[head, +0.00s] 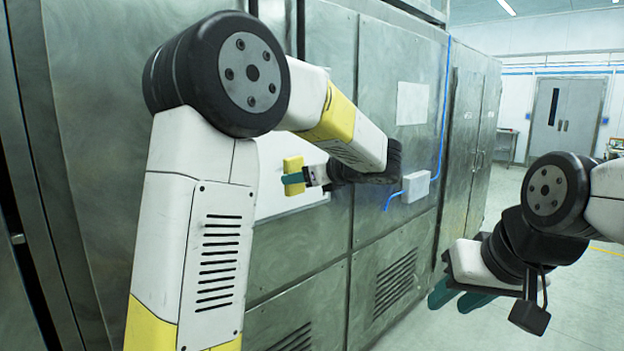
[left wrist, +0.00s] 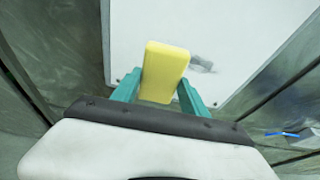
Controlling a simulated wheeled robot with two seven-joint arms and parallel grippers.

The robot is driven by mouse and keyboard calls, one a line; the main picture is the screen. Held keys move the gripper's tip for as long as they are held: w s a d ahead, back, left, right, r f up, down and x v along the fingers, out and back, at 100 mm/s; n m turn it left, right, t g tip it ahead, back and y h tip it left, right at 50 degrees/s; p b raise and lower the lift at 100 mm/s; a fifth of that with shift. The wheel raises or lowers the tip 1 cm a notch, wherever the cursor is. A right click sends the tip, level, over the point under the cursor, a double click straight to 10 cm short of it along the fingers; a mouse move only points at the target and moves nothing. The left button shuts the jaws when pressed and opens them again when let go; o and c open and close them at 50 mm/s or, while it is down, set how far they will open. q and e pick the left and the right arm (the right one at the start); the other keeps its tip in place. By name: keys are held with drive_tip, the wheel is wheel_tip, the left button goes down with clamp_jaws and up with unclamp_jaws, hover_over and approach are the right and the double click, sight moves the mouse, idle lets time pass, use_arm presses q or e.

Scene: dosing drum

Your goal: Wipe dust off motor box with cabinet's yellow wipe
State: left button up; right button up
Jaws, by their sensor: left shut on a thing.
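The yellow wipe (head: 293,175) is a thick block held in my left gripper (head: 303,178). In the left wrist view the wipe (left wrist: 163,72) stands between the two teal fingers of the left gripper (left wrist: 160,88), which are shut on it. Behind it is a flat white panel (left wrist: 225,25) with a dark grey smudge (left wrist: 202,64) just right of the wipe. In the head view this white panel (head: 275,160) is partly hidden by my left arm. I cannot tell whether the wipe touches the panel. My right gripper (head: 458,297) is open and empty at the lower right.
Tall grey-green metal cabinets (head: 400,60) line the left and middle. A small pale box (head: 417,186) with a blue cable (head: 443,110) is fixed to their front, right of the left gripper. Open floor (head: 420,330) lies to the right, with a grey double door (head: 566,115) far back.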

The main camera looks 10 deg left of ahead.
sight(274, 173)
use_arm(q)
drive_tip(key=shift+w+a, duration=0.8)
drive_tip(key=shift+a, duration=0.3)
drive_tip(key=shift+w+a, duration=0.8)
drive_tip(key=shift+a, duration=0.25)
drive_tip(key=shift+w+a, duration=0.6)
drive_tip(key=shift+a, duration=0.15)
drive_tip(key=w+d, duration=0.8)
drive_tip(key=w, duration=0.3)
drive_tip(key=shift+d, duration=0.4)
drive_tip(key=shift+w+a, duration=0.1)
drive_tip(key=shift+s+a, duration=1.45)
drive_tip(key=shift+s, duration=0.45)
drive_tip(key=shift+s+a, duration=1.45)
drive_tip(key=shift+s, duration=0.45)
drive_tip(key=shift+s+a, duration=1.45)
drive_tip(key=shift+s, duration=0.45)
drive_tip(key=shift+d, duration=0.15)
